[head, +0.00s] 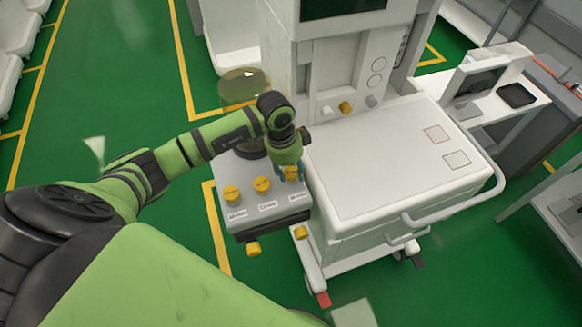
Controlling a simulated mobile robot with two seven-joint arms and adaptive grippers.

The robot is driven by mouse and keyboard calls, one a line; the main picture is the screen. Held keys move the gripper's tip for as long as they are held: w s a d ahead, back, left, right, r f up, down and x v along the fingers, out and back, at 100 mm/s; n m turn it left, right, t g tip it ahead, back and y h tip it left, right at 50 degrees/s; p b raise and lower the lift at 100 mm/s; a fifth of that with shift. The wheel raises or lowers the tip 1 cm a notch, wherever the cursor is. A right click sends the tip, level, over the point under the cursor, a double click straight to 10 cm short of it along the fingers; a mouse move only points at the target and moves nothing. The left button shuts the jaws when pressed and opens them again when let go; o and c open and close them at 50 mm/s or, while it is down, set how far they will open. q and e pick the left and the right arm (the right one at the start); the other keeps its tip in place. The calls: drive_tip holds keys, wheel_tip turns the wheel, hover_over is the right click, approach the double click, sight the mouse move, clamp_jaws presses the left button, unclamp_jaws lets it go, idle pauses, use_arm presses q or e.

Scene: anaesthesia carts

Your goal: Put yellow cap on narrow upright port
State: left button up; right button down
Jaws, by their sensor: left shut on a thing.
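My left gripper (290,174) points down over the right part of a grey box's top. It is shut on a small yellow cap (292,173), partly hidden between the fingers. Whether the cap touches anything below it I cannot tell. The grey box (270,222) has two other yellow caps on its top, a left one (232,193) and a middle one (262,184). Three small labels lie in front of these places, the right one before my gripper. I cannot make out the narrow upright port; the gripper covers that spot. My right gripper is not in view.
The white cart (400,160) stands right beside the box, its top mostly clear. Two yellow pieces, one lower left (253,249) and one lower right (300,232), show on or near the box's front. A dark round part sits behind my wrist. Green floor lies to the left.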

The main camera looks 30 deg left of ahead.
use_arm(q)
drive_tip(key=shift+f, duration=0.2)
drive_tip(key=o, duration=0.8)
drive_tip(key=shift+r, duration=0.5)
drive_tip(key=r, duration=0.3)
drive_tip(key=a+r+b, duration=0.1)
drive_tip(key=r, duration=0.3)
drive_tip(key=r+b, duration=0.1)
drive_tip(key=r, duration=0.3)
drive_tip(key=shift+s+a+r, duration=0.1)
drive_tip(key=shift+s+a, duration=0.25)
drive_tip(key=shift+s, duration=0.05)
